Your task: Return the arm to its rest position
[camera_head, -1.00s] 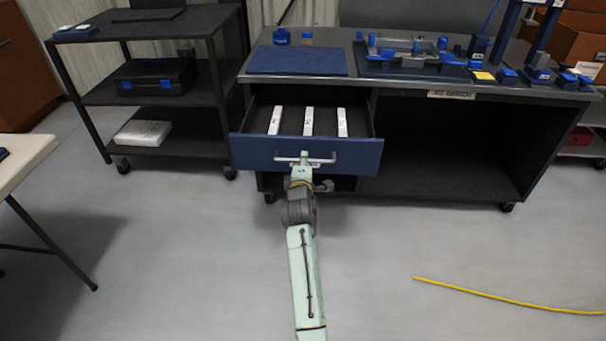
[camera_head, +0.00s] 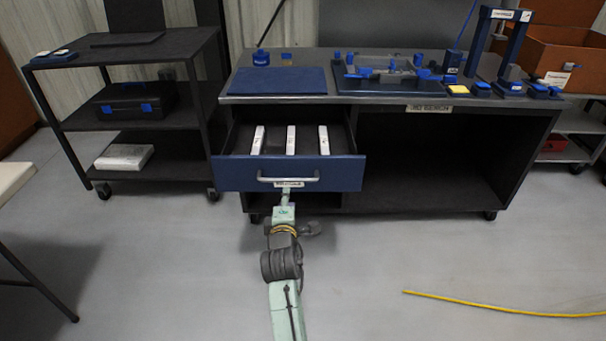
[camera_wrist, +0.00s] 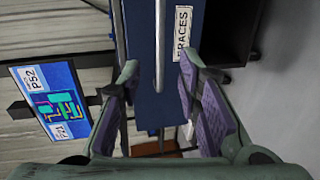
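My arm reaches forward from the bottom of the head view, its gripper (camera_head: 286,197) just in front of the open blue drawer (camera_head: 230,178). In the wrist view my gripper (camera_wrist: 160,100) is open, with purple finger pads and nothing held between them. The drawer's silver handle (camera_head: 288,179) also shows in the wrist view (camera_wrist: 160,45), ahead between the fingers and clear of both pads. The fingertips are small and partly hidden in the head view.
The drawer, holding three white bars (camera_head: 291,140), sticks out from the bench (camera_head: 440,100). A dark shelf cart (camera_head: 130,125) stands left and a pale table (camera_head: 14,178) at the left edge. A yellow cable (camera_head: 480,304) lies on the floor at right. Floor around my arm is otherwise clear.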

